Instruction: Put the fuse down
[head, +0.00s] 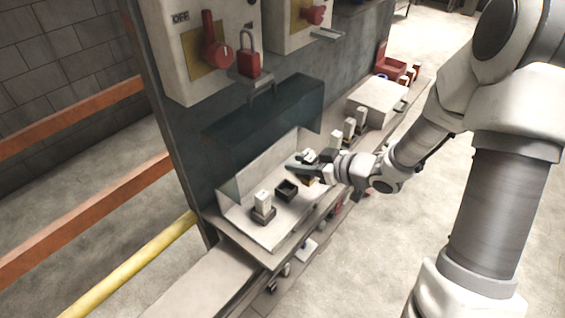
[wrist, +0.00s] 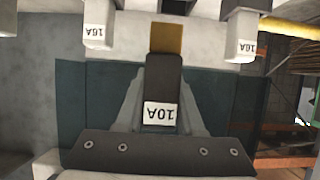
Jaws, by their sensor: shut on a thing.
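My gripper (head: 306,164) is over the right part of the pale open fuse box (head: 281,222). In the wrist view its fingers (wrist: 162,82) are shut on a dark fuse (wrist: 162,76) with a white 10A label and a brass-coloured end. In the head view the held fuse is too small and covered to make out. An empty dark holder (head: 287,190) is in the middle of the box, left of the gripper. A white fuse (head: 263,199) stands in a dark base at the left. What lies under the gripper is partly hidden.
A clear teal cover (head: 265,120) is raised behind the box. Several white fuses (head: 349,127) stand on the ledge to the right, by a pale box (head: 377,98). In the wrist view, white 16A fuses (wrist: 98,30) (wrist: 241,38) flank the held one. Red switches (head: 215,50) are above.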

